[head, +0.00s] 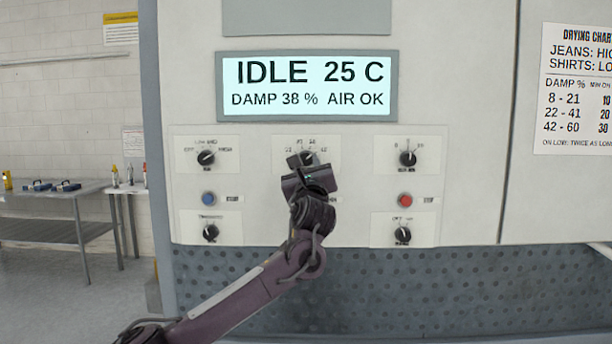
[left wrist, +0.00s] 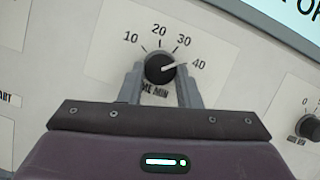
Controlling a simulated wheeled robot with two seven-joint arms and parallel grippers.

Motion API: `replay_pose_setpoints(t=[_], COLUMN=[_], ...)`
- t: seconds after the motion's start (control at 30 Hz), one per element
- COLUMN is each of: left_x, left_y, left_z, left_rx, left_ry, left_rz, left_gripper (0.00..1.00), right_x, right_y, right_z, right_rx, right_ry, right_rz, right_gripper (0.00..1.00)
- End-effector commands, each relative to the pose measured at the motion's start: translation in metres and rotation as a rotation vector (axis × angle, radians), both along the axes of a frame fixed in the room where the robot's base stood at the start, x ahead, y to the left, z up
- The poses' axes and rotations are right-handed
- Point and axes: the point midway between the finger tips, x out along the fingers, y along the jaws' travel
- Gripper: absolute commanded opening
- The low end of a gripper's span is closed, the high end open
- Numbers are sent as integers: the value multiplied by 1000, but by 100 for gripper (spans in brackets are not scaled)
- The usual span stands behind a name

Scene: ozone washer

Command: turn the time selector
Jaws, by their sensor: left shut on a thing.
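The time selector is a black round knob on a white plate in the middle of the panel; it shows in the left wrist view (left wrist: 159,68) and, partly hidden by my gripper, in the head view (head: 307,157). Its scale reads 10, 20, 30, 40, and its white pointer points to the right, at about 40. My left gripper (head: 303,172) is at the knob, with one finger on each side, shut on it. The display (head: 307,86) reads IDLE 25 C, DAMP 38 %, AIR OK. My right gripper is not in view.
Other black knobs sit near: upper left (head: 206,157), upper right (head: 407,158), lower left (head: 210,232) and lower right (head: 402,235). A blue button (head: 208,198) and a red button (head: 405,199) flank my arm. A drying chart (head: 577,90) hangs at right.

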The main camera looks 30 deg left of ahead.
Motion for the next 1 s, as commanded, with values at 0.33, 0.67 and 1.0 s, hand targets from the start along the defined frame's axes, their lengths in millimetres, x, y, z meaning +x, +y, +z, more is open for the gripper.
replay_pose_setpoints(t=[0.33,0.67,1.0], left_x=[2,4,5], left_y=[-4,-7,-7], left_z=[-1,4,8], left_rx=[-281,-548,-799], left_ry=[-172,-334,-486], left_rz=[-2,-1,1], left_gripper=[7,7,7], right_x=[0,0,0], right_y=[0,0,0], right_z=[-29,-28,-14], right_rx=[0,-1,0], right_ry=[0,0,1], right_rz=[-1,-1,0], right_gripper=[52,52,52])
